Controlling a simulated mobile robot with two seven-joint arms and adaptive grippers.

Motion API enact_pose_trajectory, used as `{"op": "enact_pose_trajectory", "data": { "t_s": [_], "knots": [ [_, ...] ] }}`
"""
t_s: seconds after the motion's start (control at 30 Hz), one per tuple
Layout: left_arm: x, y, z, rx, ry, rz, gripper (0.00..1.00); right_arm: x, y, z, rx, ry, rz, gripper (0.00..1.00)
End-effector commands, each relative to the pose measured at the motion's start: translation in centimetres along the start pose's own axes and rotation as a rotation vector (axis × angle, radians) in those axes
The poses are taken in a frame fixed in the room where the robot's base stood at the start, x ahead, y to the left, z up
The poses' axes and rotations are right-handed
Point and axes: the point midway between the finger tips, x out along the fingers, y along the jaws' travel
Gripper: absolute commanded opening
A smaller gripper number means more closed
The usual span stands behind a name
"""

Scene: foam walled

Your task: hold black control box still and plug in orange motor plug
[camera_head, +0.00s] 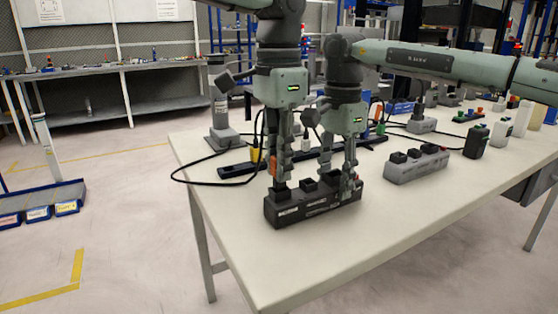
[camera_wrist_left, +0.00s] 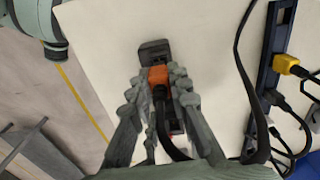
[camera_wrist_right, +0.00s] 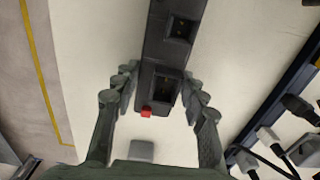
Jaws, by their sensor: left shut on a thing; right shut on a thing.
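The black control box (camera_head: 318,207) stands on the white table near its front edge, with square sockets on top. My left gripper (camera_head: 279,185) is shut on the orange motor plug (camera_wrist_left: 158,75), above the left end of the box. A black cable leaves the plug. I cannot tell whether the plug is seated in the socket. My right gripper (camera_head: 341,183) is shut on the right part of the box, with a finger on each side. The right wrist view shows the box (camera_wrist_right: 157,55) between the fingers, with a red button (camera_wrist_right: 146,112) and open sockets.
A grey box (camera_head: 417,167) with dark sockets stands to the right. A dark blue rail (camera_head: 240,169) with a yellow plug (camera_head: 255,152) and other plugs lies behind. A looped black cable (camera_head: 178,180) hangs past the table's left edge. The table's front right is clear.

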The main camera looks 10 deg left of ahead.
Motion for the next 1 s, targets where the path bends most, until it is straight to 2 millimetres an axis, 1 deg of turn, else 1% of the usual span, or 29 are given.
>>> {"op": "enact_pose_trajectory", "data": {
  "t_s": [0.67, 1.0],
  "knots": [
    [0.0, 0.02, -0.02, 0.0, 0.0, 0.0, 0.0, -0.04, -0.01, 0.0, 0.0, 0.0, -0.001, 0.06],
    [0.69, 0.03, -0.04, 0.001, 0.0, 0.0, 0.0, -0.04, -0.01, 0.0, 0.0, 0.0, -0.001, 0.06]
  ]
}}
